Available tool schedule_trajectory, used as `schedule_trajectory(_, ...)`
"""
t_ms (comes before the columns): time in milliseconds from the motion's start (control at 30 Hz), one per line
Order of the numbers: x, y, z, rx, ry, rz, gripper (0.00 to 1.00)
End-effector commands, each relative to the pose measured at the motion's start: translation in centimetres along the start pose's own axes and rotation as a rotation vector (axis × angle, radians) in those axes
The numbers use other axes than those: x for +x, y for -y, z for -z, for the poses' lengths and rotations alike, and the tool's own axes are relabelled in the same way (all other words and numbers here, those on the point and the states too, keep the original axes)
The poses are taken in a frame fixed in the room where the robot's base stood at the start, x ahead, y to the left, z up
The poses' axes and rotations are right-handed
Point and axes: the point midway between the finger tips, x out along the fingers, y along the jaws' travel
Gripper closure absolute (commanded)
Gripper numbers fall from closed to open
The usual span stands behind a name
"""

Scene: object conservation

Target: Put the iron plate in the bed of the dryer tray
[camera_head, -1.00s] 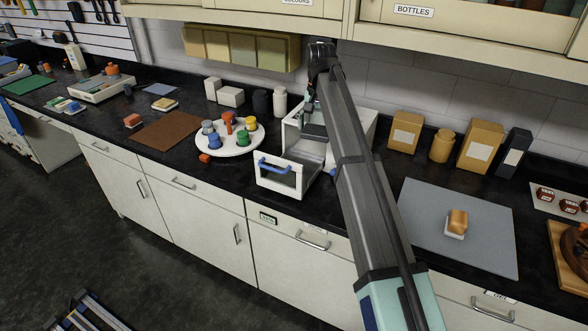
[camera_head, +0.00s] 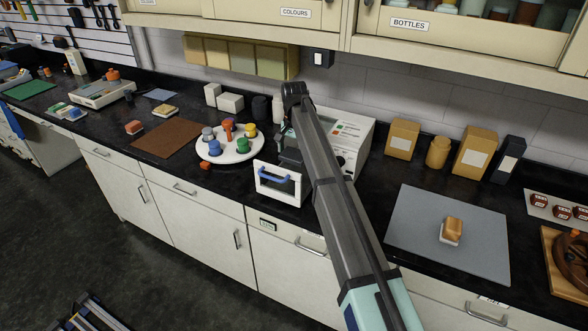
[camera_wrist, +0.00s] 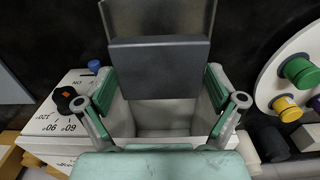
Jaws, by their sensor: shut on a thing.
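The dark grey iron plate (camera_wrist: 160,68) is between the two fingers of my gripper (camera_wrist: 161,84) in the wrist view, and the gripper is shut on it. A grey metal surface of the dryer tray (camera_wrist: 160,18) shows just past the plate. The plate appears above or at the tray; I cannot tell whether they touch. In the head view the white tray front (camera_head: 277,186) with its blue handle is pulled out from the white dryer (camera_head: 350,140). My arm hides much of the tray bed, and the gripper (camera_head: 289,143) is over the tray area.
A white round turntable (camera_head: 220,157) with several coloured pieces stands left of the dryer. A brown mat (camera_head: 168,138) lies farther left. Tan containers (camera_head: 402,138) stand at the right by the wall. A grey mat (camera_head: 425,220) with a small block lies at the right.

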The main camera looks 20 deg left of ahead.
Motion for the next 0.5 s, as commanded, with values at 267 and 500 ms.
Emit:
schedule_trajectory(267, 3.9, 0.0, 0.0, 0.0, -0.001, 0.001, 0.76)
schedule_trajectory(500, 5.0, 0.0, 0.0, 0.0, -0.001, 0.001, 0.76)
